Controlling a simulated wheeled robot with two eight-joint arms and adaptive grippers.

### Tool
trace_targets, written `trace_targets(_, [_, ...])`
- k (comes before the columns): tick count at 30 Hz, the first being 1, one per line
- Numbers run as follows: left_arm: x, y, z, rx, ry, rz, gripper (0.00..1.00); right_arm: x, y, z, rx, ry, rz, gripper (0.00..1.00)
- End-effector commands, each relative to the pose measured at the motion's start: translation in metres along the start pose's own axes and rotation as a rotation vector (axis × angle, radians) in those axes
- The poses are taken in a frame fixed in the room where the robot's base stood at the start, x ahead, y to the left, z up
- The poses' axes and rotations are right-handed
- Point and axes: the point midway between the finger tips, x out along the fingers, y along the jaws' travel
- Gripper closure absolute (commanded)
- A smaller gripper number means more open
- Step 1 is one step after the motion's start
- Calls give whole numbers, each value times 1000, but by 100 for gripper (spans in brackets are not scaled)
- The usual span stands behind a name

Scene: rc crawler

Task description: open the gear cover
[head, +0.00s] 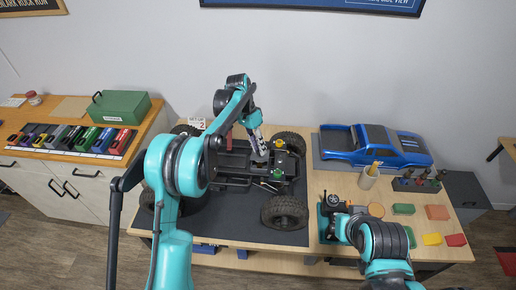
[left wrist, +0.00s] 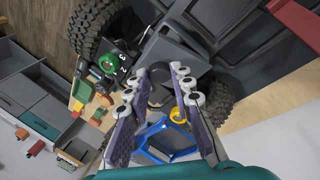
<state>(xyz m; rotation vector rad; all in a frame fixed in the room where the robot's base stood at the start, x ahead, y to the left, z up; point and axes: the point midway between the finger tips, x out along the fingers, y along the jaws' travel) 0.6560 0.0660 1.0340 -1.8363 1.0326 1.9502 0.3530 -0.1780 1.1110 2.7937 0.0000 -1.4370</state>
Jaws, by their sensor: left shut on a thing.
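The RC crawler (head: 232,162) stands on a dark mat, its black chassis bare and its big tyres at the corners. My left gripper (head: 261,152) reaches down onto the middle of the chassis. In the left wrist view, its two fingers (left wrist: 160,85) are closed around a small dark part (left wrist: 158,96), which looks like part of the gear cover. A dark grey block (left wrist: 178,50) of the chassis lies just beyond the fingertips. I cannot tell whether the cover is raised. My right arm is folded at the right front; its gripper (head: 333,212) is over the table, its jaws unclear.
A blue truck body (head: 375,146) lies at the back right. A cup (head: 368,177) and a dark rack (head: 418,182) stand before it. Several coloured blocks (head: 437,212) lie at the right front. A green box (head: 118,106) stands on the left cabinet. The mat's front (head: 240,225) is clear.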

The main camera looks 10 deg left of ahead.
Motion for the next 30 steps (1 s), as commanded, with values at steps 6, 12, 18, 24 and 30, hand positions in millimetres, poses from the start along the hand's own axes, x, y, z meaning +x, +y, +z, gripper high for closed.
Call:
trace_targets(6, [-7, -4, -7, -29, -73, 68, 100, -9, 0, -6, 0, 0, 0, 100])
trace_targets(12, [-8, -6, -10, -44, -107, 100, 100, -12, 0, -9, 0, 0, 0, 100])
trace_targets(18, [-9, -6, -10, -48, -118, 109, 100, -12, 0, -9, 0, 0, 0, 100])
trace_targets(24, [-9, -6, -10, -48, -118, 109, 100, -12, 0, -9, 0, 0, 0, 100])
trace_targets(30, [-9, -6, -10, -47, -118, 109, 56, -12, 0, -9, 0, 0, 0, 100])
